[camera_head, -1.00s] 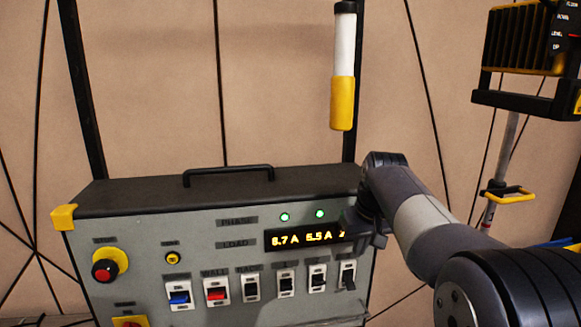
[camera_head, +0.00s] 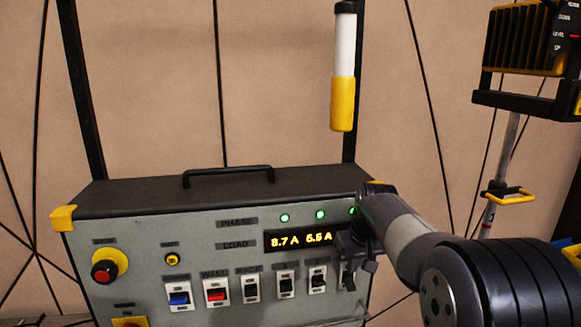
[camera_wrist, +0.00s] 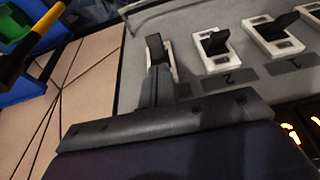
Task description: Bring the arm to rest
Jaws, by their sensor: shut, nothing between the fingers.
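My gripper (camera_head: 352,272) is shut and empty in front of the right end of the grey control panel (camera_head: 140,245). In the head view it partly covers the rightmost switch (camera_head: 344,280). In the wrist view its closed fingers (camera_wrist: 156,84) point at the panel face, close to the end switch (camera_wrist: 154,48); I cannot tell whether they touch it. My arm comes in from the lower right, bent at the wrist.
The panel has a row of rocker switches, a red knob (camera_head: 105,270), a lit amber display (camera_head: 300,240) and a top handle (camera_head: 228,175). A white and yellow cylinder (camera_head: 343,85) hangs above. A yellow-black unit (camera_head: 525,45) stands at right.

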